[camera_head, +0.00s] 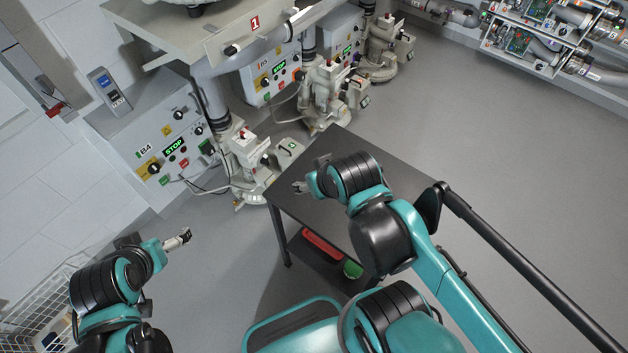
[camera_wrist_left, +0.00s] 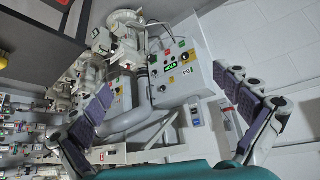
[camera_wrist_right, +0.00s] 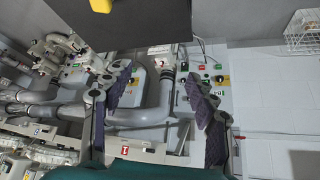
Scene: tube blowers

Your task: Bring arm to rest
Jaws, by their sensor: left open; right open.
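My left gripper (camera_head: 181,239) is over the open floor at the left in the head view, with nothing in it. In the left wrist view, its two purple-padded fingers (camera_wrist_left: 170,105) stand wide apart with empty space between them. My right gripper (camera_head: 300,187) is above the left part of the dark table (camera_head: 318,220) in the head view. In the right wrist view, its purple-padded fingers (camera_wrist_right: 158,95) are apart and empty. Neither gripper visibly touches anything.
Blower units with control boxes (camera_head: 165,145) and green STOP displays line the wall. A red tray (camera_head: 322,250) and a green item (camera_head: 352,269) are on the table's lower shelf. A wire basket (camera_head: 30,318) stands at the lower left. The floor at right is clear.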

